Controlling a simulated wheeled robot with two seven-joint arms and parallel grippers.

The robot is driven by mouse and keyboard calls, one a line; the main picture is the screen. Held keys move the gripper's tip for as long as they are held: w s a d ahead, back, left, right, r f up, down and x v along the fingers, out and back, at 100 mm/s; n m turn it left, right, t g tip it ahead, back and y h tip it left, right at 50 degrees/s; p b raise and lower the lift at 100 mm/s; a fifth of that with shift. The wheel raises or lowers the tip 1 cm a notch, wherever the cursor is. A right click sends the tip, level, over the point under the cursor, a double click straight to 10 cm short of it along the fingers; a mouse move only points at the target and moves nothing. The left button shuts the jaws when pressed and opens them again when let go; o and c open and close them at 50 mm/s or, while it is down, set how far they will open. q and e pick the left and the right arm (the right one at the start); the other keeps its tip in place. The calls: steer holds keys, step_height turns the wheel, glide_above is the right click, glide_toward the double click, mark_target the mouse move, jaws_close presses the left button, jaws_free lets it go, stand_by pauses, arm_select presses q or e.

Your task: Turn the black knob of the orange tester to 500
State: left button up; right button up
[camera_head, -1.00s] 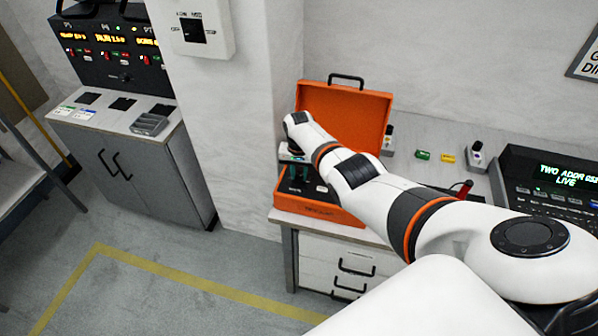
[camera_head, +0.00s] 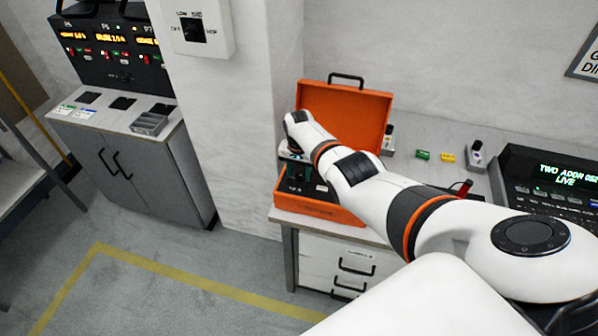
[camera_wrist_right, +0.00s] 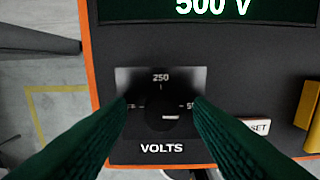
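The orange tester (camera_head: 345,113) is an open case on the bench, lid raised; its dark panel also shows in the right wrist view (camera_wrist_right: 250,70). The black knob (camera_wrist_right: 160,115) sits on a plate marked 250 at the top, above the word VOLTS; its side labels are partly hidden by my fingers. A white mark on the knob lies right of its centre. The display (camera_wrist_right: 213,8) reads 500 V. My right gripper (camera_wrist_right: 161,103) has its green fingers on either side of the knob, with visible gaps, so it is open. My left gripper is out of view.
A yellow block (camera_wrist_right: 312,115) and a white button (camera_wrist_right: 257,126) lie right of the knob. On the bench are a green block (camera_head: 423,155), a yellow block (camera_head: 447,158) and a black console (camera_head: 550,185). A grey cabinet (camera_head: 140,170) stands at left. The floor between is clear.

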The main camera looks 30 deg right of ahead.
mark_target(299, 175)
steer(key=shift+r+p, duration=0.35)
steer(key=shift+r, duration=0.2)
step_height(299, 175, up, 4)
steer(key=shift+r+p, duration=0.15)
steer(key=shift+p, duration=0.55)
step_height(299, 175, up, 7)
steer(key=shift+f+b, duration=0.2)
steer(key=shift+b, duration=0.25)
